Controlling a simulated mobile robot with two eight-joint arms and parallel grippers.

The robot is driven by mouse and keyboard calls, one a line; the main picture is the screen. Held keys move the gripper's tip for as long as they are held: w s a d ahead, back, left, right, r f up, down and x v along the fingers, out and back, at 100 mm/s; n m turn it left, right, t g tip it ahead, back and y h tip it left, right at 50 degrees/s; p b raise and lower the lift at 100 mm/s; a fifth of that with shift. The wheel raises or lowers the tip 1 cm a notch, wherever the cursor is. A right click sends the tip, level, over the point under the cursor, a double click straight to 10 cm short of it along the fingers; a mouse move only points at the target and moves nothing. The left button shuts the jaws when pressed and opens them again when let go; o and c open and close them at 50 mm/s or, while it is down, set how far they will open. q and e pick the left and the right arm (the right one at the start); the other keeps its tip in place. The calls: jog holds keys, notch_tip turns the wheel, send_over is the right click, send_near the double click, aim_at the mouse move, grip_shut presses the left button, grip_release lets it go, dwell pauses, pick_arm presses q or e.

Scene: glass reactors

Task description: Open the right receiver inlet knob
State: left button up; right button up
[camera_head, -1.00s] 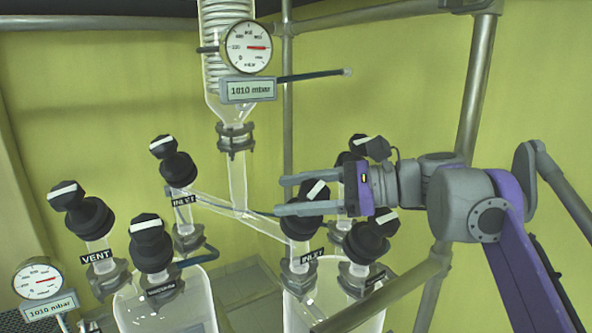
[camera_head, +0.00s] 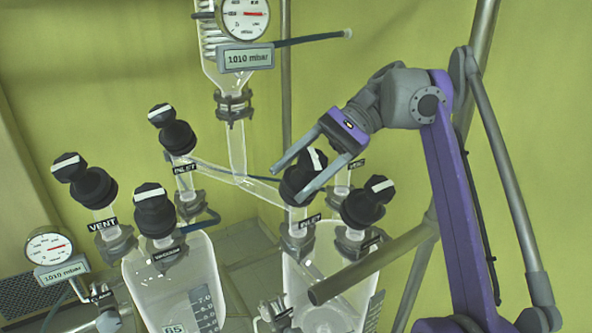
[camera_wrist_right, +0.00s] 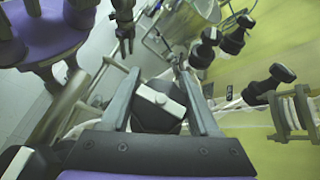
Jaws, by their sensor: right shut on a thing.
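The right receiver inlet knob (camera_head: 301,180) is black with a white bar on top and sits above the INLET label (camera_head: 310,220) over the right glass vessel (camera_head: 318,295). In the right wrist view this knob (camera_wrist_right: 157,112) sits between the two grey fingers, its white bar slanted. My right gripper (camera_head: 287,187) reaches down from the upper right with a finger on each side of the knob, shut on it. The gripper also shows in the wrist view (camera_wrist_right: 159,76). Part of the knob is hidden behind the near finger.
Another black knob (camera_head: 368,203) stands close to the right of the gripper. A metal rail (camera_head: 370,265) crosses in front of the right vessel. The left inlet knob (camera_head: 172,128), vent knob (camera_head: 84,180) and left vessel (camera_head: 175,280) stand to the left.

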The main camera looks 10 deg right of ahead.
jog(key=shift+s+n+g+h, duration=0.15)
jog(key=shift+n+g+h, duration=0.25)
jog(key=shift+n+h, duration=0.1)
jog(key=o, duration=1.4)
